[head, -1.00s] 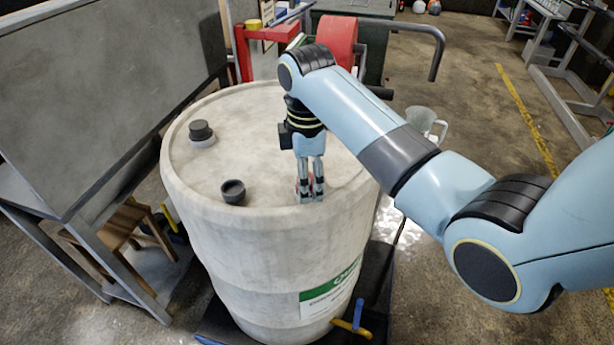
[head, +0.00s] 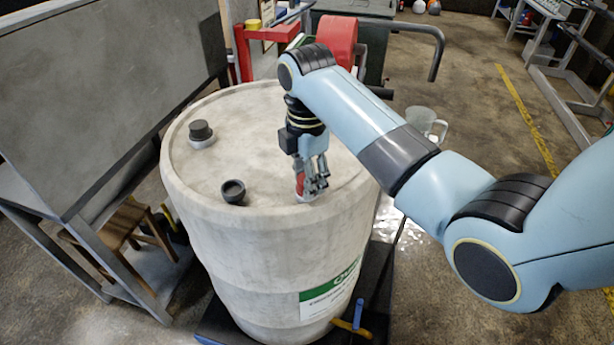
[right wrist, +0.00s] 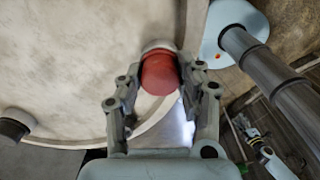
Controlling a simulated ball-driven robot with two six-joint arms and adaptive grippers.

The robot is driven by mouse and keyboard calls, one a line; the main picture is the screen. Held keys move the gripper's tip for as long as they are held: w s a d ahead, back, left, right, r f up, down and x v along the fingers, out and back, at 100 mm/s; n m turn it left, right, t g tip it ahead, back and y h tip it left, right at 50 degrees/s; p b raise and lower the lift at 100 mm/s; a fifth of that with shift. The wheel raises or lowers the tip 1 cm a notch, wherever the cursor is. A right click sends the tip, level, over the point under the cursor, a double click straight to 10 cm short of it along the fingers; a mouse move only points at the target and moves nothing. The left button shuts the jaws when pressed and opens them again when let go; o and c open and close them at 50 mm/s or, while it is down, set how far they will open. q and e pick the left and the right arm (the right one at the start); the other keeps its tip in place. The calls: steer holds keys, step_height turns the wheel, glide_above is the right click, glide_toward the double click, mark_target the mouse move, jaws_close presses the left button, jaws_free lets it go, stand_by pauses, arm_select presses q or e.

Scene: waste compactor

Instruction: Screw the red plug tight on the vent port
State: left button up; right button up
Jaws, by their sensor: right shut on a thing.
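The red plug (head: 301,186) stands on the top of the pale grey drum, near its front right rim. In the right wrist view the red plug (right wrist: 159,74) sits between my fingertips, with a whitish ring (right wrist: 158,45) showing at its far side. My right gripper (head: 313,184) points down from above and is shut on the plug; its fingertips (right wrist: 159,82) are on either side of it. The vent port's thread is hidden under the plug, so I cannot tell how deep it sits. My left gripper is out of view.
The drum top (head: 245,125) also carries a dark capped fitting (head: 201,131) and a dark open-topped fitting (head: 233,191). A clear jug (head: 421,120) stands behind my right arm. A grey panel (head: 110,80) stands close on the left.

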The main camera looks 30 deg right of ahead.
jaws_close()
steer(key=m, duration=0.5)
steer(key=m, duration=0.4)
steer(key=shift+m, duration=0.7)
steer(key=m, duration=0.5)
